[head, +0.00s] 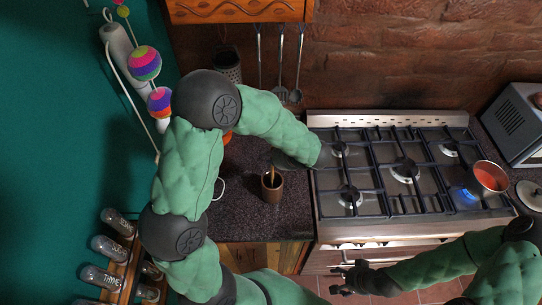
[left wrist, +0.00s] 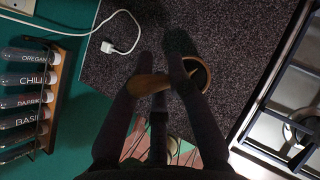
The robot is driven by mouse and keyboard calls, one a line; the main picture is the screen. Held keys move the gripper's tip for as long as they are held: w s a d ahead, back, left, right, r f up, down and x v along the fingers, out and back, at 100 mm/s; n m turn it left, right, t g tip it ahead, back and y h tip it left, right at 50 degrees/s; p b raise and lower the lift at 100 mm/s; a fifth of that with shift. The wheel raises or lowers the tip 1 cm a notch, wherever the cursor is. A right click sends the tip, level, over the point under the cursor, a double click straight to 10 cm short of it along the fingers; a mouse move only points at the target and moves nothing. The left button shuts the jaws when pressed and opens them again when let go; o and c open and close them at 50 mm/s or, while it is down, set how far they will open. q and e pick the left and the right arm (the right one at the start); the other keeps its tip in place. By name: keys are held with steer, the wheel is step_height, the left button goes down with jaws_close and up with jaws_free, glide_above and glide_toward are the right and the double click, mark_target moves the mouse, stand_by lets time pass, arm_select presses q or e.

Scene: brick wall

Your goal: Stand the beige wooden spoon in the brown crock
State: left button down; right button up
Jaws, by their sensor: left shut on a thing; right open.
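The brown crock (head: 272,189) stands upright on the dark speckled counter, left of the stove. Its round rim also shows in the left wrist view (left wrist: 207,76), partly hidden by a finger. My left gripper (left wrist: 163,82) is shut on the beige wooden spoon (left wrist: 148,85), just beside and above the crock. In the head view the spoon (head: 271,171) is a short brown piece at the crock's mouth; I cannot tell how far its end is inside. My forearm hides most of the left gripper there. My right gripper (head: 342,279) is open and empty, low in front of the stove.
The gas stove (head: 385,180) is right of the crock, with a lit burner under a red-filled pot (head: 489,178). A spice rack (head: 125,262) is at the lower left. A white cable (left wrist: 122,30) lies on the counter. Utensils (head: 281,70) hang on the brick wall.

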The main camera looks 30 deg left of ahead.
arm_select(q)
steer(key=c, duration=1.1)
jaws_free()
steer(key=shift+r, duration=0.1)
steer(key=v, duration=1.2)
